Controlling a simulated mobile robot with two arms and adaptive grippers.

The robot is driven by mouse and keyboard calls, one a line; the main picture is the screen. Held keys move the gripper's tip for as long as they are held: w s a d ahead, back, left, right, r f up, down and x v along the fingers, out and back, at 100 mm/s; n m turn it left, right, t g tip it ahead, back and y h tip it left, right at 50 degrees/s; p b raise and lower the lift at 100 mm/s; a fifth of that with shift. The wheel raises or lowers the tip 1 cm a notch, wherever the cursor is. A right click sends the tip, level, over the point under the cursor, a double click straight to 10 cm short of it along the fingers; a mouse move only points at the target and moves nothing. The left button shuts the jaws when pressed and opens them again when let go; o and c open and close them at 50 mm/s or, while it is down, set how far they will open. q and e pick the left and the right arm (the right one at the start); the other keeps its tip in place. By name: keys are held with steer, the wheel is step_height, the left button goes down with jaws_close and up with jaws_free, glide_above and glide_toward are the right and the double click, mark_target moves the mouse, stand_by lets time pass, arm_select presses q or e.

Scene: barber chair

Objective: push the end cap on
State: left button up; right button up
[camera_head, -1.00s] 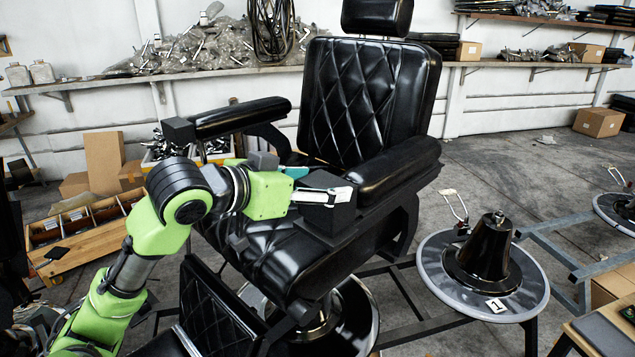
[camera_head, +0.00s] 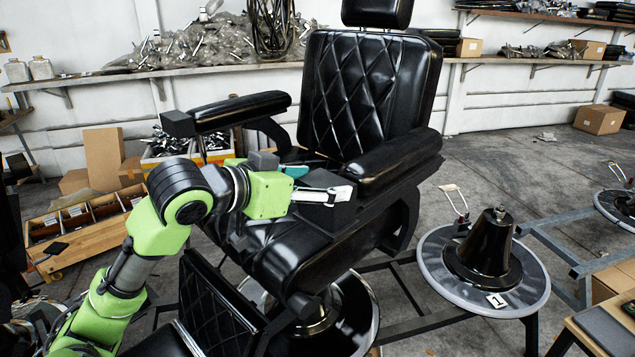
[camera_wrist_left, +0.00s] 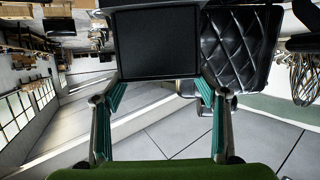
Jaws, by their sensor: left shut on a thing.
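The end cap (camera_head: 322,217) is a black square block at the front end of the chair's right-hand armrest (camera_head: 400,160). My left gripper (camera_head: 328,196) is shut on it, with a finger along its upper side. In the left wrist view the cap (camera_wrist_left: 158,43) shows as a flat black square between the two teal-padded fingers (camera_wrist_left: 160,84). The cap's far side is hidden, so I cannot tell whether it sits flush on the armrest or a small gap is left. My right gripper is not in view.
The left-hand armrest (camera_head: 240,110) has a similar black block (camera_head: 178,124) on its front end. The black seat (camera_head: 300,250) lies below my gripper. A chair base on a round plate (camera_head: 435,265) stands at the right. A wooden parts tray (camera_head: 95,240) is at the left.

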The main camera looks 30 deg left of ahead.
arm_select(q)
steer(key=o, duration=1.3)
steer(key=shift+f, duration=0.1)
step_height(320, 180, up, 10)
